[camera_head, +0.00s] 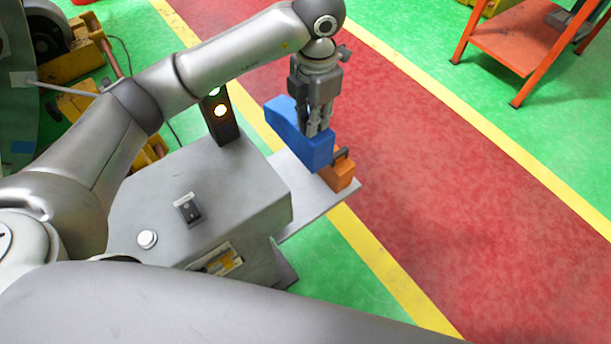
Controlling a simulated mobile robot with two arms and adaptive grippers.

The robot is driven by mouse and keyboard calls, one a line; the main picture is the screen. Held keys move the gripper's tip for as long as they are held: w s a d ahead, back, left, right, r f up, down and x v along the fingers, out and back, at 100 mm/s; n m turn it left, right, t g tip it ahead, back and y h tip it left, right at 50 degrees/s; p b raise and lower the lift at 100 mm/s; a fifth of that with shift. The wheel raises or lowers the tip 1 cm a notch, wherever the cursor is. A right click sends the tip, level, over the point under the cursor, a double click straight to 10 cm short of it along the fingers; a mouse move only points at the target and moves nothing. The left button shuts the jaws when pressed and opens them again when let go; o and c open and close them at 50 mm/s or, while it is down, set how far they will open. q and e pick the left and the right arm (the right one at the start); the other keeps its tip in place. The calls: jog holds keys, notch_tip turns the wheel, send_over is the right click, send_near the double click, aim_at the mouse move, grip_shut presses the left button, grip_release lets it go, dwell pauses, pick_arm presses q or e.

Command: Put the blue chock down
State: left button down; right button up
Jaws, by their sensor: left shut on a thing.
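The blue chock (300,141) is a long blue block in the upper middle of the head view. My left gripper (316,130) points down from above and is shut on it. The chock is over or beside the light grey plate (287,176) that sticks out from a grey machine. I cannot tell whether its underside touches the plate. An orange block (338,172) with a dark handle sits at the plate's right end, close to the chock's near end. My right gripper is not in view.
The grey machine housing (150,200) with a switch, a button and a lit lamp post (220,114) stands left of the plate. An orange cart (520,38) stands at the upper right. The red floor lane (440,190) between is clear.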

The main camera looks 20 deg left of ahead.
pick_arm(q)
notch_tip(320, 180, down, 9)
jog(key=b, duration=0.2)
jog(key=shift+r+b, duration=0.15)
jog(key=shift+b, duration=0.15)
notch_tip(320, 180, down, 10)
jog(key=p, duration=0.1)
jog(key=shift+f, duration=0.25)
jog(key=c, duration=1.4)
grip_release()
